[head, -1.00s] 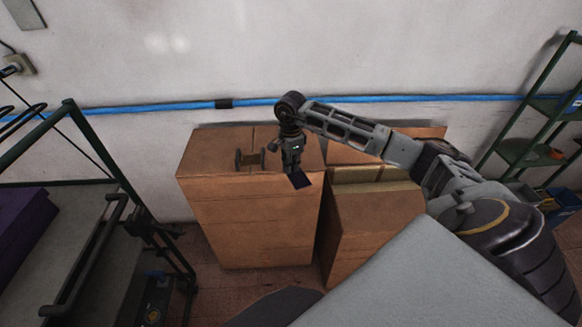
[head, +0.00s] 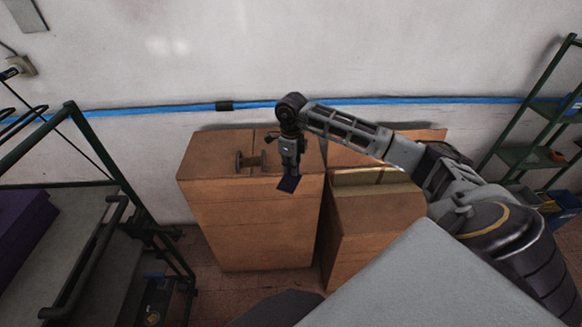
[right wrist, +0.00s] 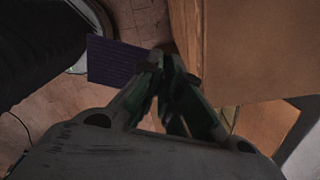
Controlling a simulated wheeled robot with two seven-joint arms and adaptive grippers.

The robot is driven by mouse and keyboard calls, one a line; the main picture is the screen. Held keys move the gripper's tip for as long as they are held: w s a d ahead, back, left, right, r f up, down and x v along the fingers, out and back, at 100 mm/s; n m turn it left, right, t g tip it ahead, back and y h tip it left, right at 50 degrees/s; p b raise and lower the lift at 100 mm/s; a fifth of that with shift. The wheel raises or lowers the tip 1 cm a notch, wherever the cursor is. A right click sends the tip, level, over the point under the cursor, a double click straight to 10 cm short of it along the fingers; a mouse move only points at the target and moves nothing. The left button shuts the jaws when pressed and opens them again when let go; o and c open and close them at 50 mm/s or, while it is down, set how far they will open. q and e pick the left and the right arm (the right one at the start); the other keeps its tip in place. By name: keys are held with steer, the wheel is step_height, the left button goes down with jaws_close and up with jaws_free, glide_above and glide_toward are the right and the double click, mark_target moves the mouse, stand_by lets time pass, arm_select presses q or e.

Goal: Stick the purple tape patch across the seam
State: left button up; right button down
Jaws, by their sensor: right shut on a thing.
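The purple tape patch (head: 289,183) is a small dark square held at the tips of my right gripper (head: 290,172). In the right wrist view the patch (right wrist: 118,61) sticks out to the left of the shut fingers (right wrist: 165,68). The cardboard box (head: 252,230) stands against the wall, with a dark seam (head: 253,138) across its top. The patch hangs by the box's upper front edge, right of the seam; I cannot tell whether it touches the box. My left gripper is not in view.
A dark spool-like object (head: 251,161) sits on the box top over the seam line. A second, lower box (head: 372,220) stands to the right. A green-framed rack (head: 75,130) is at left and a green shelf (head: 535,150) at right.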

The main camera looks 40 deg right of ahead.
steer(key=m, duration=0.8)
steer(key=shift+s+d, duration=0.1)
steer(key=m, duration=0.2)
steer(key=shift+m, duration=0.3)
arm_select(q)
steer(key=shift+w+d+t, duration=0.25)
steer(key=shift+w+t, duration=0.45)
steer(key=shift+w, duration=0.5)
arm_select(e)
steer(key=shift+m, duration=0.5)
steer(key=shift+m, duration=0.5)
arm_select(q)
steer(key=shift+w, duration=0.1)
